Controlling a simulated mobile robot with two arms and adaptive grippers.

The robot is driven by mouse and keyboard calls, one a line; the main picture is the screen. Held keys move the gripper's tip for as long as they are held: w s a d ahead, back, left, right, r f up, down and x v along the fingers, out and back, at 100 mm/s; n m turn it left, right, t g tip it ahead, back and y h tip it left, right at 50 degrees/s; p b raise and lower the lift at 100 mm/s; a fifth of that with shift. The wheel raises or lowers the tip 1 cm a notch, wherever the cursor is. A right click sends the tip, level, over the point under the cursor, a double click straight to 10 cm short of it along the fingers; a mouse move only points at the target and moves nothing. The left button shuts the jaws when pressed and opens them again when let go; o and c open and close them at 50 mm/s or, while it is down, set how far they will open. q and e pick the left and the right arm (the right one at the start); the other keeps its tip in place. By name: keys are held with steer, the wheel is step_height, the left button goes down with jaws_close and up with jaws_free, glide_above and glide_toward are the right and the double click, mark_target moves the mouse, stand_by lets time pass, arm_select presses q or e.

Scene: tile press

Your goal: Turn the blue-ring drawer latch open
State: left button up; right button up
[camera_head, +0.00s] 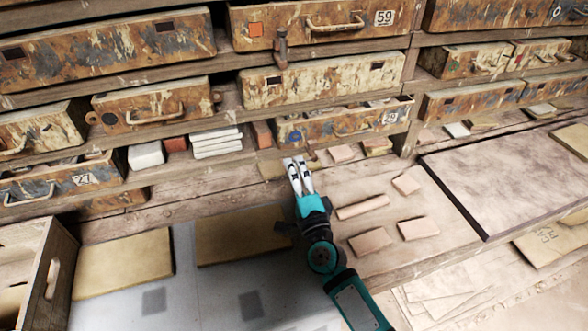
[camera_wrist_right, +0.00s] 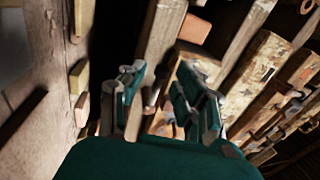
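A rusty drawer (camera_head: 345,122) with a blue ring mark (camera_head: 296,137) on its front sits on the low shelf at center. It has a handle and a number label. I cannot clearly make out its latch; the front's lower left lies close to my gripper. My right gripper (camera_head: 297,164) is just in front of and below that corner, fingers pointing at the shelf. In the right wrist view, the two fingers (camera_wrist_right: 163,95) stand apart with nothing held between them. A rusty drawer front (camera_wrist_right: 255,75) shows beyond them. My left gripper is not in view.
Rusty drawers line the shelves, including one marked 59 (camera_head: 320,22). An upright latch-like piece (camera_head: 282,48) stands below it. Several pinkish tiles (camera_head: 362,207) lie right of my arm. A large slab (camera_head: 500,175) and a wooden crate (camera_head: 48,270) flank the bench.

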steer(key=v, duration=1.1)
steer(key=shift+s, duration=0.15)
steer(key=shift+d+f, duration=0.1)
